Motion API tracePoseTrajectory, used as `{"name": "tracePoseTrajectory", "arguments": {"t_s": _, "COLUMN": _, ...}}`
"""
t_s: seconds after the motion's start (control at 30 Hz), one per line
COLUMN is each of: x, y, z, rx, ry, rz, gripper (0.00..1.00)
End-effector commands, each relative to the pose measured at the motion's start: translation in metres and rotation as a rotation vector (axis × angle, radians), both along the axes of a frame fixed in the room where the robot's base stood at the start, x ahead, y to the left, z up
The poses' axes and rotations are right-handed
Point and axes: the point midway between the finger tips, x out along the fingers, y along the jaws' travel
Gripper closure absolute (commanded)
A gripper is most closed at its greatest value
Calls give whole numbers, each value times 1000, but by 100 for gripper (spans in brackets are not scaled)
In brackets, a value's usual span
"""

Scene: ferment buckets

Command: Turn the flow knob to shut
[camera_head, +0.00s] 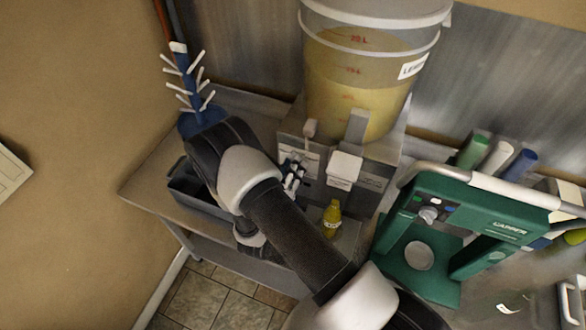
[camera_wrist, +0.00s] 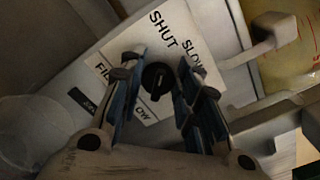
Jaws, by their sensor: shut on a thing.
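The flow knob (camera_wrist: 158,80) is a small black round knob on a white label plate (camera_wrist: 105,60) in the wrist view. The plate reads SHUT and SLOW, with another word beginning with F partly covered. My gripper (camera_wrist: 160,86) has its blue-padded fingers on either side of the knob, shut on it. I cannot tell clearly which mark the knob points to. In the head view my gripper (camera_head: 291,178) is at the front of the grey stand under the bucket, and the knob is hidden there.
A clear bucket (camera_head: 350,85) of yellow liquid stands on the grey stand. A yellow bottle (camera_head: 332,220) stands in front, with a green capper (camera_head: 450,225) to the right. A dark tub (camera_head: 200,200) and a bottle tree (camera_head: 190,85) are at left.

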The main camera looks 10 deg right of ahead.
Motion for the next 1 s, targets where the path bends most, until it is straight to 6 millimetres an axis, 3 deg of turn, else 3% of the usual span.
{"name": "tracePoseTrajectory", "arguments": {"t_s": 0.53, "x": 0, "y": 0, "z": 0, "rx": -22, "ry": 15, "rz": 1, "gripper": 93}}
{"name": "tracePoseTrajectory", "arguments": {"t_s": 0.57, "x": 0, "y": 0, "z": 0, "rx": -22, "ry": 15, "rz": 1, "gripper": 68}}
{"name": "tracePoseTrajectory", "arguments": {"t_s": 0.8, "x": 0, "y": 0, "z": 0, "rx": -21, "ry": 15, "rz": 0, "gripper": 54}}
{"name": "tracePoseTrajectory", "arguments": {"t_s": 1.0, "x": 0, "y": 0, "z": 0, "rx": -21, "ry": 15, "rz": 0, "gripper": 54}}
